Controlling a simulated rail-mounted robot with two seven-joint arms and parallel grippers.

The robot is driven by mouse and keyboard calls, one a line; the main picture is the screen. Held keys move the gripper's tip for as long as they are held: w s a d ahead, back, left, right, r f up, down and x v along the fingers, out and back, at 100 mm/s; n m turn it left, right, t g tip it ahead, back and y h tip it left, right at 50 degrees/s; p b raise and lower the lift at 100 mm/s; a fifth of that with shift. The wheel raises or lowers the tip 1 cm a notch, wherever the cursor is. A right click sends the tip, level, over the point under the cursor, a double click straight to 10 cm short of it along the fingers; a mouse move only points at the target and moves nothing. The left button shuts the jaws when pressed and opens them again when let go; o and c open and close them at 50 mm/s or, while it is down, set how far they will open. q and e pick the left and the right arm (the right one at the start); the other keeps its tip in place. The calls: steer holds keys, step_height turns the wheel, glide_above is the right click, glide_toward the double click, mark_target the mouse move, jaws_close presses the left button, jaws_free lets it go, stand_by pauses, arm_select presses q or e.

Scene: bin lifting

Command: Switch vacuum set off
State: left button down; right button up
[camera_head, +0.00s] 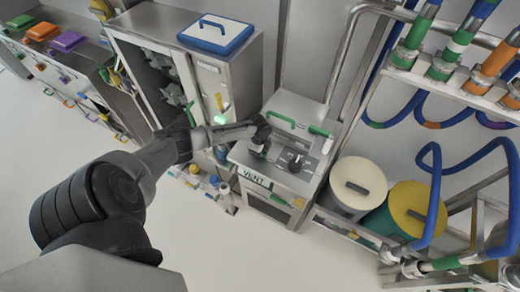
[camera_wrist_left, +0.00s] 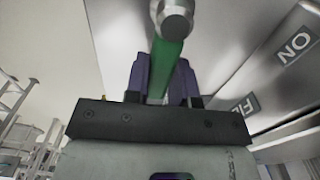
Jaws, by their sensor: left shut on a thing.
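The vacuum set seems to be the metal cabinet marked VENT (camera_head: 256,177), with a sloped control panel on top. My left gripper (camera_head: 259,144) reaches onto the left part of this panel. In the left wrist view, my left gripper (camera_wrist_left: 160,72) has its two dark fingers shut on a green handle (camera_wrist_left: 168,62) with a round metal end (camera_wrist_left: 174,18). The panel beside it carries an ON label (camera_wrist_left: 295,44) and a partly hidden second label. In the head view my gripper hides the held handle. My right gripper is not in view.
A steel cabinet with a blue-rimmed lid (camera_head: 215,34) stands left of the panel. Two drums, with a cream lid (camera_head: 358,184) and a yellow lid (camera_head: 417,208), stand to the right. Pipes and blue hoses (camera_head: 435,170) fill the right side. The floor in front is clear.

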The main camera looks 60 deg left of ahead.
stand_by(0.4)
arm_select(q)
steer(key=c, duration=1)
jaws_free()
steer(key=shift+o, duration=0.2)
steer(key=shift+r, duration=0.1)
step_height(320, 180, up, 14)
steer(key=shift+f, duration=0.2)
